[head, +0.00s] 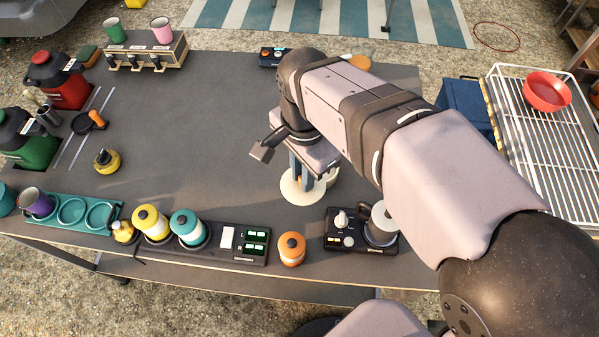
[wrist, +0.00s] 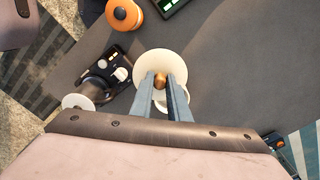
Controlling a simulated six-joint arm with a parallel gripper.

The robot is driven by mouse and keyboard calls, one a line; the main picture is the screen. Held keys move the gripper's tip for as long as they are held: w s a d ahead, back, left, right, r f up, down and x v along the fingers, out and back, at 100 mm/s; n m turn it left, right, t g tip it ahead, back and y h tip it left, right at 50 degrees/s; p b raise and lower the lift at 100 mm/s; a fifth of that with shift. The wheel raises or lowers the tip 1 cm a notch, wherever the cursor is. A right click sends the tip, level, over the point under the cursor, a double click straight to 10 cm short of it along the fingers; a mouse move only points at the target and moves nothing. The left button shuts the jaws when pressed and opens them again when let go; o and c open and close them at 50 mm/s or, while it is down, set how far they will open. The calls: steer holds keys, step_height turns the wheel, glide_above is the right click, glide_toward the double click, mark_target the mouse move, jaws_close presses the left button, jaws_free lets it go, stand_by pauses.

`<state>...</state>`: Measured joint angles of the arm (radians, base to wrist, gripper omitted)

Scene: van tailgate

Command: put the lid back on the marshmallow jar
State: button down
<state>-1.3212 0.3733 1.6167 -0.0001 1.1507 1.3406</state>
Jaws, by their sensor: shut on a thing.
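The lid is a cream disc (head: 292,192) with a small brown knob, seen from above in the wrist view (wrist: 148,65). My gripper (wrist: 161,80) is shut on the knob, one finger on each side. In the head view my gripper (head: 303,180) points down over the middle right of the table. A pale rounded thing, likely the marshmallow jar (head: 329,178), shows at the lid's right edge in the head view. Part of it also shows between my fingers in the wrist view (wrist: 159,99). The lid and fingers hide most of it. I cannot tell whether they touch.
A black device with knobs (head: 340,240) stands at the front right, near an orange-topped canister (head: 291,250). A yellow canister (head: 151,224) and a teal canister (head: 188,228) stand front left. A wire rack (head: 530,135) holds a red bowl (head: 547,92). The table's middle left is clear.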

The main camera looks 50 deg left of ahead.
mark_target(320, 184)
steer(key=shift+m, duration=0.4)
steer(key=w+d+r+p, duration=0.2)
steer(key=p, duration=0.5)
steer(key=shift+w+r, duration=0.3)
steer(key=w+a+f+n+p, duration=0.1)
steer(key=w+a+f+p, duration=0.1)
steer(key=w+a+p, duration=0.4)
steer(key=shift+a+f+n+p, duration=0.2)
steer(key=shift+n+p, duration=0.1)
steer(key=shift+p, duration=0.15)
steer(key=shift+d+f, duration=0.1)
steer(key=shift+f, duration=0.05)
steer(key=shift+f+b, duration=2.25)
steer(key=shift+f, duration=0.8)
steer(key=shift+f, duration=0.15)
